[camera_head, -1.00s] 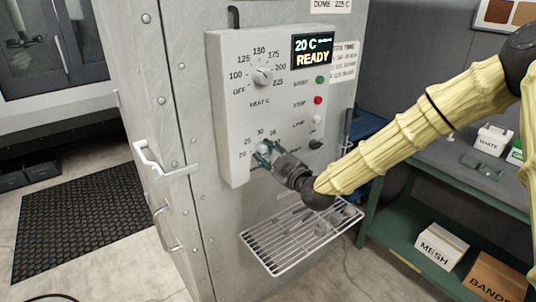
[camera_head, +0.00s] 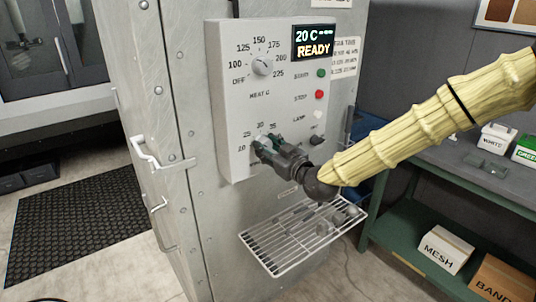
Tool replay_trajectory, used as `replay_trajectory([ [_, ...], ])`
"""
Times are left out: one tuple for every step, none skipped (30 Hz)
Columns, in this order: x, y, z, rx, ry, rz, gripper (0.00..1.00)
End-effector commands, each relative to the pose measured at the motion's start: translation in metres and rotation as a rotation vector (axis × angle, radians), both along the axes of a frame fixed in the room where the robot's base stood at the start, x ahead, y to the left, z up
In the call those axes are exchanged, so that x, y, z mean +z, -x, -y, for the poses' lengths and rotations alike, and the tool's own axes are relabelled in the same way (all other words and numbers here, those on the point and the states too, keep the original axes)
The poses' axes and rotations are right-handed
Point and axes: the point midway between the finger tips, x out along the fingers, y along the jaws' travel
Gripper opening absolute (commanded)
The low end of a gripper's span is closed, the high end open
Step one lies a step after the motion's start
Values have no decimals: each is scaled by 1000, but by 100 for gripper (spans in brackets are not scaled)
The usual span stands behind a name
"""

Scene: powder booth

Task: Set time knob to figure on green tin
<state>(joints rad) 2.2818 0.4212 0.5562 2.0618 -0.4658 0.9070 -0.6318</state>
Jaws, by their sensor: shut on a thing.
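The time knob sits low on the grey control panel (camera_head: 226,130), under the figures 20, 25, 30 and 35. It is mostly hidden behind my gripper (camera_head: 260,143), which is shut on it from the front right. Its pointer cannot be made out. The green tin (camera_head: 524,152), white with a green label, stands on the bench at the right edge, partly cut off. No figure on it can be read.
The heat knob (camera_head: 262,67) is above. The display (camera_head: 314,43) reads 20 C READY. Green (camera_head: 320,73) and red (camera_head: 319,94) buttons are close by on the right. A wire rack (camera_head: 290,245) juts out below my gripper. A white tin (camera_head: 496,137) stands on the bench.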

Motion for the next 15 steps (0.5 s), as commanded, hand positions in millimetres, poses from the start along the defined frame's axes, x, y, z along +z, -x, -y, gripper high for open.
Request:
replay_trajectory([
  [-4,0,0,1,-34,-26,14],
  [-4,0,0,0,-58,-42,14],
  [-4,0,1,-1,-89,-64,14],
  [-4,0,1,-1,-112,-83,14],
  [-4,0,1,-1,-135,-99,14],
  [-4,0,0,-1,-166,-121,14],
  [-3,0,0,0,-189,-137,14],
  [-3,0,0,1,-212,-154,14],
  [-4,0,0,1,-243,-177,14],
  [-4,0,1,0,-266,-194,14],
  [-3,0,1,0,-289,-210,14],
  [-3,0,0,0,-320,-232,14],
  [-3,0,0,0,-343,-250,14],
  [-4,0,0,0,-366,-268,14],
  [-4,0,1,0,-397,-289,14],
])
